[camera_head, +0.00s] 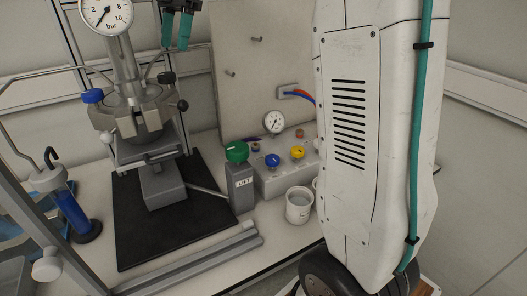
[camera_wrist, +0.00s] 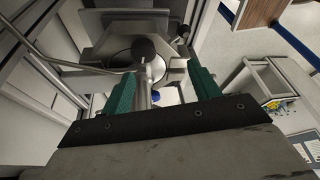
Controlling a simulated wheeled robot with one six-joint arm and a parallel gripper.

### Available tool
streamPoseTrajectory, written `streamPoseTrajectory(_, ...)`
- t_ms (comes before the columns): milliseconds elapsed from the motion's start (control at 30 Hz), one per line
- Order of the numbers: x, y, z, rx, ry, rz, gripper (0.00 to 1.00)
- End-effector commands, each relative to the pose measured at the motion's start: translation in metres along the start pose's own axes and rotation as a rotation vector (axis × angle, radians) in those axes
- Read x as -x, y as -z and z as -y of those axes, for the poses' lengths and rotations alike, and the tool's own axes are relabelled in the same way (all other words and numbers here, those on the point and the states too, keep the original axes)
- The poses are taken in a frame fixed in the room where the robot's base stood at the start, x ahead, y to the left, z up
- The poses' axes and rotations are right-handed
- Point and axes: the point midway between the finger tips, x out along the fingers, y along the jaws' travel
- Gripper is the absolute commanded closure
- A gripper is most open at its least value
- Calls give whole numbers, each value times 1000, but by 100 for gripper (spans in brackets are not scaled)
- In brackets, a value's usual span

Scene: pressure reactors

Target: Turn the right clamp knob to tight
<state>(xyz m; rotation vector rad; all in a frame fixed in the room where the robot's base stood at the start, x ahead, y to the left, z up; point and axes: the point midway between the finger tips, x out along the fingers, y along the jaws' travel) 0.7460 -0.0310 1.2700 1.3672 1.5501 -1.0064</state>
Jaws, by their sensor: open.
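The pressure reactor (camera_head: 135,115) stands at the left of the head view, its steel lid ringed by a clamp. A black clamp knob (camera_head: 183,105) is on the clamp's right side, and a blue knob (camera_head: 92,96) is on its left. My gripper (camera_head: 175,46) hangs above and right of the lid with teal fingers pointing down, open and empty, apart from the black knob. In the wrist view my gripper (camera_wrist: 160,72) has its fingers spread, with the reactor beyond them. A small blue part (camera_wrist: 155,97) shows between the fingers. How tight the knob is cannot be seen.
A pressure gauge (camera_head: 106,15) rises above the lid, with thin pipes around it. A green knob (camera_head: 236,151) tops the LIFT post. A valve box (camera_head: 280,178) and white cup (camera_head: 299,205) stand at the right. A blue-filled bottle (camera_head: 72,212) is at left.

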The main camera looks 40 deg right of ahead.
Motion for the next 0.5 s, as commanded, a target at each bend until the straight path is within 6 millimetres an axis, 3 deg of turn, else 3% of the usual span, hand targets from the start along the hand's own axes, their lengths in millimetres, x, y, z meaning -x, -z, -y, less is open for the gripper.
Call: streamPoseTrajectory(500, -27, 10, 96, -481, -65, 97, 39)
